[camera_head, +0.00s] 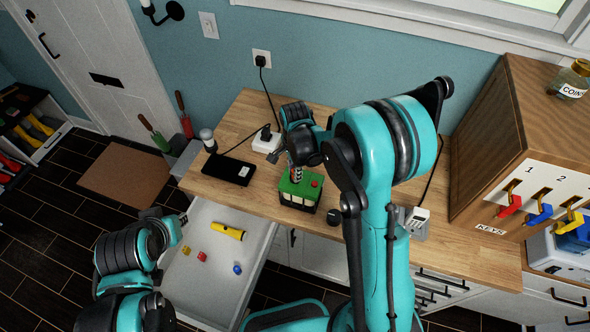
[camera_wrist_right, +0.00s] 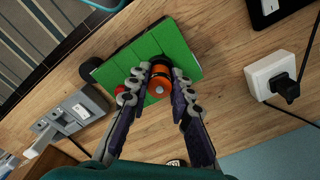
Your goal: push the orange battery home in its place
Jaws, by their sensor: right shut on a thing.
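A green-topped box (camera_head: 312,192) with a red button (camera_head: 316,183) stands on the wooden counter; its green top (camera_wrist_right: 183,38) also shows in the right wrist view. My right gripper (camera_wrist_right: 161,84) is shut on the orange battery (camera_wrist_right: 160,72), seen nearly end-on with a small silver tip, over the green top. Whether the battery is seated cannot be told, as the fingers and battery cover the spot beneath. In the head view my right gripper (camera_head: 296,174) points down at the box. My left gripper (camera_head: 172,228) is over the open drawer; its fingers are unclear.
The open drawer (camera_head: 205,285) holds a yellow flashlight (camera_head: 228,231) and several small coloured pieces. A black device (camera_head: 229,169) and a white plug block (camera_head: 267,141) lie left of the box. A wooden key cabinet (camera_head: 490,150) stands at right. A grey switch unit (camera_wrist_right: 78,108) is nearby.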

